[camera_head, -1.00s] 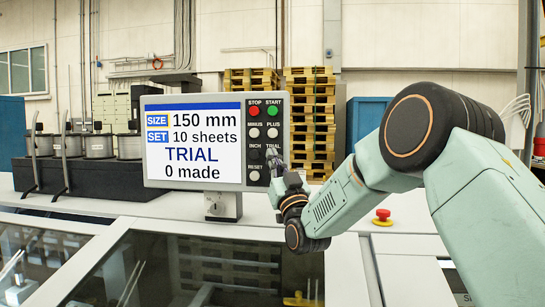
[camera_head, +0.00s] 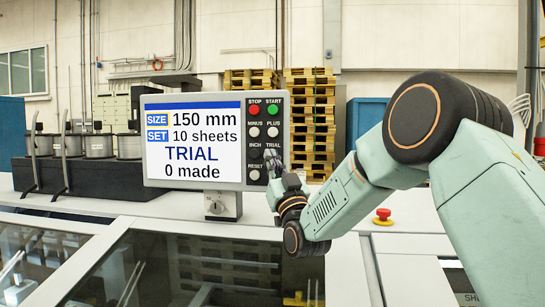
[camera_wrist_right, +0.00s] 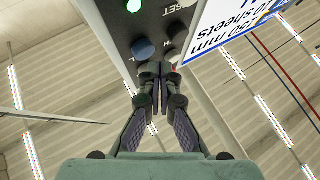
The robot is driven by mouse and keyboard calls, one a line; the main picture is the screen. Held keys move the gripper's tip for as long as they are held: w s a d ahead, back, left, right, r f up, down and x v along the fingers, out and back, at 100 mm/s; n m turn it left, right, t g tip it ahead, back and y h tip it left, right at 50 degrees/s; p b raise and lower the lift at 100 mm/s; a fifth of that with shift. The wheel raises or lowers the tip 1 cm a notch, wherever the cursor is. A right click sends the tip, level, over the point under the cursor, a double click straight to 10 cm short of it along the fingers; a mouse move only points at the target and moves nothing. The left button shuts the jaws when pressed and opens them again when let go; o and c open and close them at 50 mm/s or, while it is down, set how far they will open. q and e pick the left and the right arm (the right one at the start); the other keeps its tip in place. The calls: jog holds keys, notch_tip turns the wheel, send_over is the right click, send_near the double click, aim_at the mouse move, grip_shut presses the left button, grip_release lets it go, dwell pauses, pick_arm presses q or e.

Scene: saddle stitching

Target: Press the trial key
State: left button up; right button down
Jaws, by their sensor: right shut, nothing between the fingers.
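The control panel (camera_head: 215,183) has a screen (camera_head: 193,140) reading 150 mm, 10 sheets, TRIAL, 0 made. Two columns of keys run down its right side. The TRIAL label (camera_head: 272,146) is in the right column, below PLUS. My right gripper (camera_head: 271,158) is shut and empty, its tips in front of the trial key and hiding it in the head view. In the right wrist view the shut fingertips (camera_wrist_right: 155,72) are close to a blue key (camera_wrist_right: 143,48), apparently the trial key. I cannot tell whether they touch it. My left gripper is not in view.
The red STOP key (camera_head: 254,109) and green START key (camera_head: 272,110) are at the top of the panel. The INCH key (camera_head: 254,154) is close beside the fingertips. A red emergency button (camera_head: 383,214) sits on the machine top, right of my forearm.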

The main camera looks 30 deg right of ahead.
jog(key=s+a, duration=0.1)
jog(key=s, duration=0.1)
jog(key=s+a+b, duration=0.1)
jog(key=s+a, duration=0.1)
dwell(0.6)
jog(key=shift+f, duration=0.1)
dwell(0.7)
